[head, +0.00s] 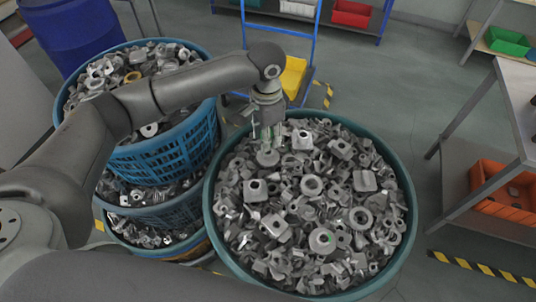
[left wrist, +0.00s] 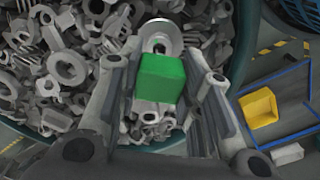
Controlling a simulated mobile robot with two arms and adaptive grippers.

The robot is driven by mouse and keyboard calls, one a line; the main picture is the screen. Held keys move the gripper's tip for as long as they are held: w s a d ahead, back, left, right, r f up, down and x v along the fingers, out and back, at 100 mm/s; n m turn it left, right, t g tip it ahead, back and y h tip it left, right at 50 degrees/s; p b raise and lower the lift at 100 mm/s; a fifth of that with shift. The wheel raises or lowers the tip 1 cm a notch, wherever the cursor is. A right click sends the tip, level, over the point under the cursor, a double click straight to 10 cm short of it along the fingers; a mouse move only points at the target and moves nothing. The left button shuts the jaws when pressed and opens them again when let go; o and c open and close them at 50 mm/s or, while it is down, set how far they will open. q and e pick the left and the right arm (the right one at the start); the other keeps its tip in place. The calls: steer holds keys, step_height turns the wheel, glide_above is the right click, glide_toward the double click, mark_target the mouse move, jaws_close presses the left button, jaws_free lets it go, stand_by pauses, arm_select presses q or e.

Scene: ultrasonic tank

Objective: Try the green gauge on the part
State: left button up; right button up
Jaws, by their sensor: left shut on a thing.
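My left gripper (head: 267,135) points down over the left side of the round teal bin (head: 208,196), which is full of grey metal parts. It is shut on the green gauge (left wrist: 161,78), a green block seen between the two fingers in the left wrist view. A round, disc-like grey part (head: 267,157) lies just below the fingers. It shows beyond the gauge in the left wrist view (left wrist: 161,36), partly covered by it. I cannot tell whether the gauge touches this part. My right gripper is not in view.
Stacked blue baskets (head: 165,158) of similar parts stand left of the bin. A blue drum (head: 70,35) is behind them. A blue cart with a yellow bin (head: 293,77) is beyond. A table (head: 515,110) with an orange crate (head: 500,190) below stands right.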

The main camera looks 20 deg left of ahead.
arm_select(q)
steer(key=shift+r, duration=2)
